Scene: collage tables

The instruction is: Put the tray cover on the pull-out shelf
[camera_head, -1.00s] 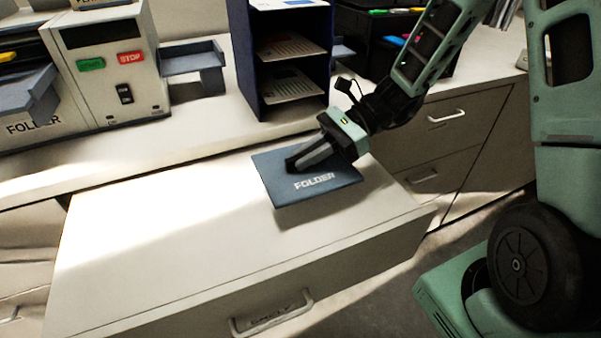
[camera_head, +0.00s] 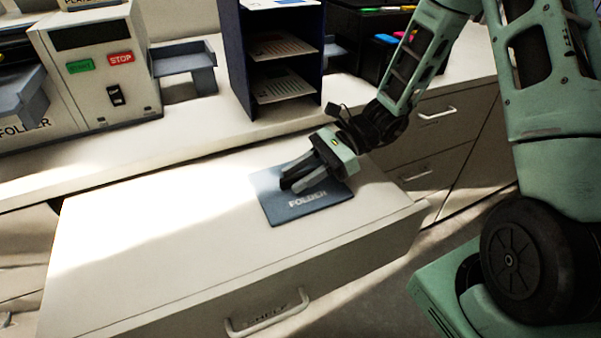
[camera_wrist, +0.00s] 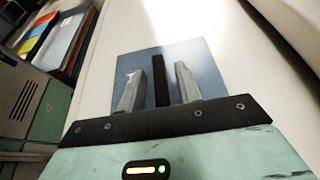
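The tray cover, a flat dark blue panel lettered FOLDER (camera_head: 290,213), lies on the white top of the pull-out shelf (camera_head: 150,225), near its right end. It also shows in the wrist view (camera_wrist: 212,72). My gripper (camera_head: 290,187) is low over the panel. In the wrist view my gripper (camera_wrist: 157,75) has its two grey fingers apart. A dark upright strip stands between them, with gaps on both sides; I cannot tell whether it belongs to the panel. The fingers hide part of the panel.
Behind the shelf, a counter carries a machine (camera_head: 100,70) with green START and red STOP buttons, a small grey tray (camera_head: 185,65) and a dark blue paper rack (camera_head: 270,60). The shelf's left and middle are clear. A handle (camera_head: 268,318) is on its front.

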